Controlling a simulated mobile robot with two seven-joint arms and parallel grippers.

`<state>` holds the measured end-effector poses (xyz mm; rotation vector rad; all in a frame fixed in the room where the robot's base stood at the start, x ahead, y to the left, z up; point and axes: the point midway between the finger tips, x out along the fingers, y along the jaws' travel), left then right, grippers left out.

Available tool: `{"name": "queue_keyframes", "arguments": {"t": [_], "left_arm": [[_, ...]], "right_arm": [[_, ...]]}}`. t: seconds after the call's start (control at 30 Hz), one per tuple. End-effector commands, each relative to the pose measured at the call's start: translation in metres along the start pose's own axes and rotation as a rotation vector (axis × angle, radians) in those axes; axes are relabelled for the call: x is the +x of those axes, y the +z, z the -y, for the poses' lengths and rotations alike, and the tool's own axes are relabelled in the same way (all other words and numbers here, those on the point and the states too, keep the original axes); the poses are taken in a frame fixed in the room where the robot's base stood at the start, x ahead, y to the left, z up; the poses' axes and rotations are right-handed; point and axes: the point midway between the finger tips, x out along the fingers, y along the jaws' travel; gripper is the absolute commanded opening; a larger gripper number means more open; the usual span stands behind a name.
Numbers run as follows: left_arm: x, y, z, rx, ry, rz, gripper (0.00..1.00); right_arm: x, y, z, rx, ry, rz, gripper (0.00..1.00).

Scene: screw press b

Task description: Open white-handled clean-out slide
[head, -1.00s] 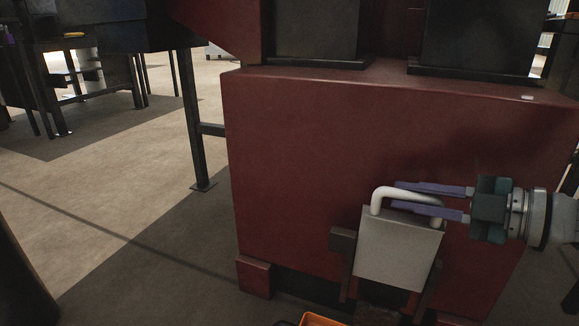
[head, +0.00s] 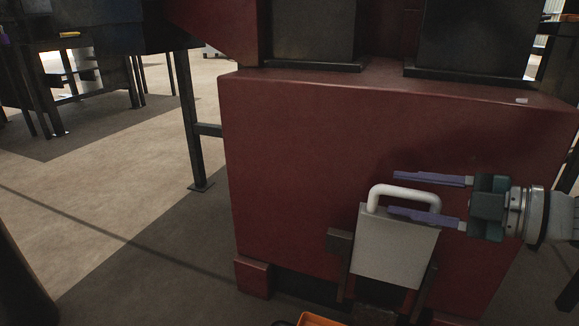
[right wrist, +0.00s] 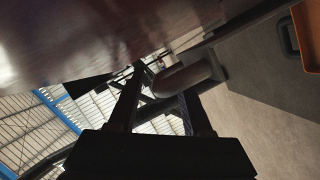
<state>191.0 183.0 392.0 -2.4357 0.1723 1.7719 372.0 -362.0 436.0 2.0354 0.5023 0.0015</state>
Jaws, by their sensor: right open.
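The clean-out slide (head: 396,248) is a pale grey plate with a white looped handle (head: 403,190) on top, held between dark guides low on the red machine front. My right gripper (head: 418,198) comes in from the right with its two purple fingers spread apart. One finger is above the handle bar and the other crosses in front of its lower part, overlapping the plate's top edge. In the right wrist view the handle (right wrist: 187,75) appears between the fingers, looking dark. Contact cannot be made out. My left gripper is not in view.
The red machine base (head: 300,170) fills the middle. An orange-rimmed container (head: 318,320) is at the bottom edge, below the slide. A dark support leg (head: 190,120) stands to the left. The floor at the left is open.

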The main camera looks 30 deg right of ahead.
Motion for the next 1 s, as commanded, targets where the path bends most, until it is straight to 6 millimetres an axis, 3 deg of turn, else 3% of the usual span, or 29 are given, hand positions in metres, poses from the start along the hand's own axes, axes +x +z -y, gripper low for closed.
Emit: {"name": "queue_keyframes", "arguments": {"t": [0.3,0.5,1.0], "left_arm": [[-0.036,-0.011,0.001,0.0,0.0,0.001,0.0],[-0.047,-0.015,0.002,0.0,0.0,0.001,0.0],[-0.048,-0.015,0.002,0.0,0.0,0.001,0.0]], "right_arm": [[-0.058,-0.002,-0.004,0.004,-0.002,0.005,0.49],[-0.088,-0.001,-0.003,0.001,0.0,0.003,0.49],[-0.096,0.0,-0.001,0.0,0.002,-0.001,0.49]]}}
